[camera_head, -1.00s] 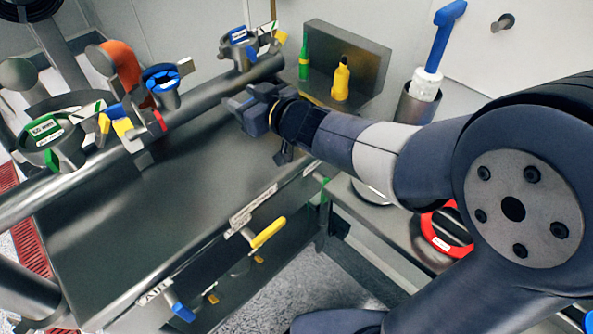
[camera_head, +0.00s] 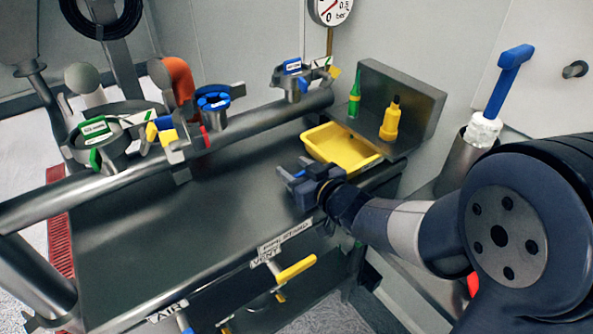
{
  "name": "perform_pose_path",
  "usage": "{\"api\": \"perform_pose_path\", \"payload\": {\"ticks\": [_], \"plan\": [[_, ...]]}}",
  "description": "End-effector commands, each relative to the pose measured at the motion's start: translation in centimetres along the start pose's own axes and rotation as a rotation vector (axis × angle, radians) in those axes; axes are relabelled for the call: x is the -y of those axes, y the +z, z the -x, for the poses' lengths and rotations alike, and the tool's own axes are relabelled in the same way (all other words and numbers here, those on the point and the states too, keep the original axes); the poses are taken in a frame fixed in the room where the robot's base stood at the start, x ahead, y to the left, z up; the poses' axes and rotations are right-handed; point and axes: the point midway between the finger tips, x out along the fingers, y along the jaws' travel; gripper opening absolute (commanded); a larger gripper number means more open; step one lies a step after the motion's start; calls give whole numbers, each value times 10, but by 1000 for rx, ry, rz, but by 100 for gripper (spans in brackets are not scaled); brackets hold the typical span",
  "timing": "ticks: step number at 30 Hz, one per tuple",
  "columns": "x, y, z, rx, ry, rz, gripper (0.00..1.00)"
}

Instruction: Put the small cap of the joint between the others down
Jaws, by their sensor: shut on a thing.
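The joint between the others, on the pipe in the camera_head view, shows a blue ring (camera_head: 213,101) at its top. My gripper (camera_head: 296,183) is shut over the grey worktop (camera_head: 215,205), just in front of the yellow tray. What it holds is small and mostly hidden by the fingers; I take it to be the small cap, though its shape cannot be made out. I cannot tell whether it touches the worktop.
A yellow tray (camera_head: 335,148) lies at the worktop's back right, below a green bottle (camera_head: 354,102) and a yellow bottle (camera_head: 391,120). A green-labelled joint (camera_head: 97,140) and a blue-labelled joint (camera_head: 292,78) flank the middle one. The worktop's left and middle are bare.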

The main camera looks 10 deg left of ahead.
Motion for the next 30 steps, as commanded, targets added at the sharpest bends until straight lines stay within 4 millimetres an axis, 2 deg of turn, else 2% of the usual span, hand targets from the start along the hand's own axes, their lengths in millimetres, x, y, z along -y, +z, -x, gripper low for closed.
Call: {"api": "perform_pose_path", "payload": {"ticks": [6, 7, 14, 25, 30], "plan": [[0, 4, -1, -1, 0, 0, 20], [0, 3, -1, 0, 0, 0, 47], [0, 2, -1, 0, 0, 0, 66], [0, -3, 1, 0, 1, 0, 67], [-1, -2, 29, 0, 4, 0, 67]]}}
